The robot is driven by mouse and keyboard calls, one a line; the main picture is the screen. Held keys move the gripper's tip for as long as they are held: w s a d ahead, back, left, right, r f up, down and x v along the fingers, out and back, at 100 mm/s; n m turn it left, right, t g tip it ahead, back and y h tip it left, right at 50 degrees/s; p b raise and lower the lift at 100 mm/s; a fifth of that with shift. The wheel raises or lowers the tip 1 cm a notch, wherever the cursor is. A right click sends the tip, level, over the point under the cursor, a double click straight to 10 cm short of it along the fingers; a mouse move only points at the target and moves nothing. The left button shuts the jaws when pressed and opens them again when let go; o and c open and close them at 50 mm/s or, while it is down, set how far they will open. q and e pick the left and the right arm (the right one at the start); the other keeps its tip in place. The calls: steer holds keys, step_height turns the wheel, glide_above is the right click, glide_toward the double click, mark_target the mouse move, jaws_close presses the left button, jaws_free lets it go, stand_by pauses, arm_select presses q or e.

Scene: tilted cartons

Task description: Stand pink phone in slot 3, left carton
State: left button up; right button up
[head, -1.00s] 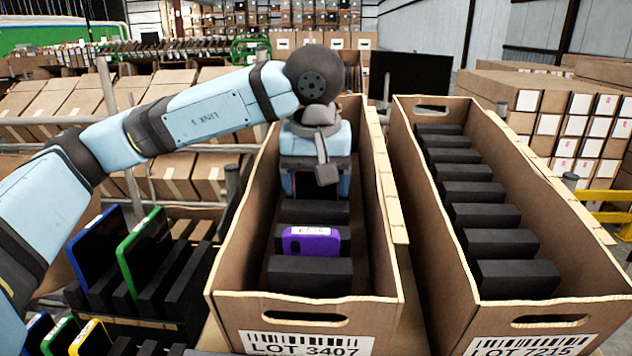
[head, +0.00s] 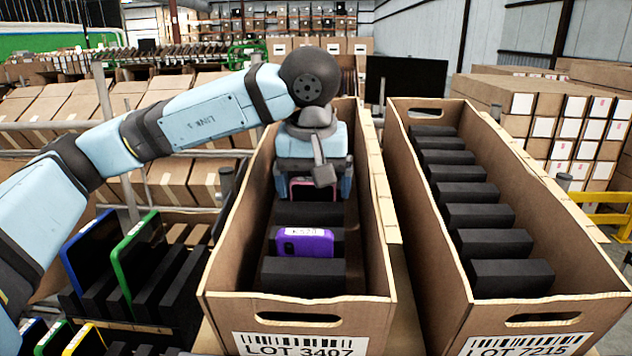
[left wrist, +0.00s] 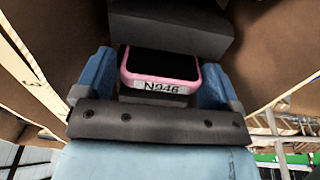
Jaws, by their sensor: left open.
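The pink phone (head: 314,190) stands in the left carton (head: 220,262), behind the third black divider (head: 309,213) from the near end. In the left wrist view, its pink rim and "N946" label show between my fingers (left wrist: 158,74); its lower part is hidden. My left gripper (head: 314,188) is open above and around the phone, with a finger at each side. I cannot tell whether either finger touches it. My right gripper is not in view.
A purple phone (head: 304,242) stands nearer in the same carton, between two dividers. The right carton (head: 560,235) holds only black dividers in view. A rack at the lower left holds a blue-edged phone (head: 88,240) and a green-edged phone (head: 140,252).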

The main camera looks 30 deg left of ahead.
arm_select(q)
steer(key=shift+s+f, duration=0.25)
steer(key=shift+f, duration=0.65)
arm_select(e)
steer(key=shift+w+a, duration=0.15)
arm_select(q)
steer(key=shift+r, duration=0.45)
step_height(320, 180, up, 14)
steer(key=s+d+p, duration=0.1)
steer(key=s, duration=0.1)
steer(key=shift+r, duration=0.2)
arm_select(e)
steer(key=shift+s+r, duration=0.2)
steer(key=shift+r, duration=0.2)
arm_select(q)
step_height(320, 180, up, 7)
steer(key=s+p, duration=0.1)
steer(key=p, duration=0.6)
steer(key=shift+d, duration=0.3)
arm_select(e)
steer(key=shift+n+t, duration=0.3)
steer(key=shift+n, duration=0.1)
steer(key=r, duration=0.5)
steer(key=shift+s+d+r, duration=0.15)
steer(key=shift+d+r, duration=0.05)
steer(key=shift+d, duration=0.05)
